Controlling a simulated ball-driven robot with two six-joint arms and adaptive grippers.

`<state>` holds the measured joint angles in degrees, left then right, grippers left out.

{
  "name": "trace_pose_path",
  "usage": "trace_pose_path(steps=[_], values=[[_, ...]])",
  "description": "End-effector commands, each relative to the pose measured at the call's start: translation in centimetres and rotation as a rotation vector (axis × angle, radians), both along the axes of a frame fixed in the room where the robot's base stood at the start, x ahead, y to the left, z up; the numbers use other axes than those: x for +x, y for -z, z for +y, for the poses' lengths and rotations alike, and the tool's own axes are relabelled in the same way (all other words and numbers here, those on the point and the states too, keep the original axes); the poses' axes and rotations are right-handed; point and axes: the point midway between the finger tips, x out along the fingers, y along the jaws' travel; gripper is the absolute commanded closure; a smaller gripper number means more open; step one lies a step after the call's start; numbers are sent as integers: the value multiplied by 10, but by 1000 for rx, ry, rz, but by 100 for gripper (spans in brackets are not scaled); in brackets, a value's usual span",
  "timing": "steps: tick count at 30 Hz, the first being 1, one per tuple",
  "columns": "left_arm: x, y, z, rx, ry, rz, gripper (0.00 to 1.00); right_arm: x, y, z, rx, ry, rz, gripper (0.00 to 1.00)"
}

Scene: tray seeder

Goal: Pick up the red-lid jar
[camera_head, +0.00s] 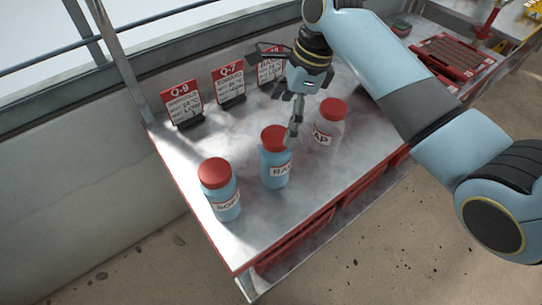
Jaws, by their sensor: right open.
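Three jars with red lids stand upright in a row on the metal table. The left jar (220,195) is blue, with a label starting "SOR". The middle jar (272,167) is blue, with a label starting "RA". The right jar (328,132) is pale, and its partly covered label ends in "AP". My right gripper (274,94) is open and empty above and behind the middle jar. One finger points down in front of that jar's lid edge; I cannot tell whether it touches. The other finger reaches left towards the signs. My left gripper is out of view.
Signs (183,103) stand along the table's back edge, one marked Q-9 and another Q-7 (229,82); a third is partly hidden by the gripper. A seed tray (452,57) lies at the far right. The table (180,150) is clear left of the jars.

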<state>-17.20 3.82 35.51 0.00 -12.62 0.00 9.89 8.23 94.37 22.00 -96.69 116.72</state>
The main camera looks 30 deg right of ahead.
Motion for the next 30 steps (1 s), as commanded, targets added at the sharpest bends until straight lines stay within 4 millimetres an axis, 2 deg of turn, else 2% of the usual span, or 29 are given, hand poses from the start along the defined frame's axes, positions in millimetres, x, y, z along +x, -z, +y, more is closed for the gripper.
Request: trace_pose_path(steps=[2,8,17,23,30], values=[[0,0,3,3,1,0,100,3,4,2,11,32,14,0],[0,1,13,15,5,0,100,7,36,11,14,39,18,0],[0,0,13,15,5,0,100,9,65,18,12,37,17,0],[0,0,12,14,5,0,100,11,95,26,11,37,16,0],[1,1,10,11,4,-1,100,12,103,28,11,36,13,0]])
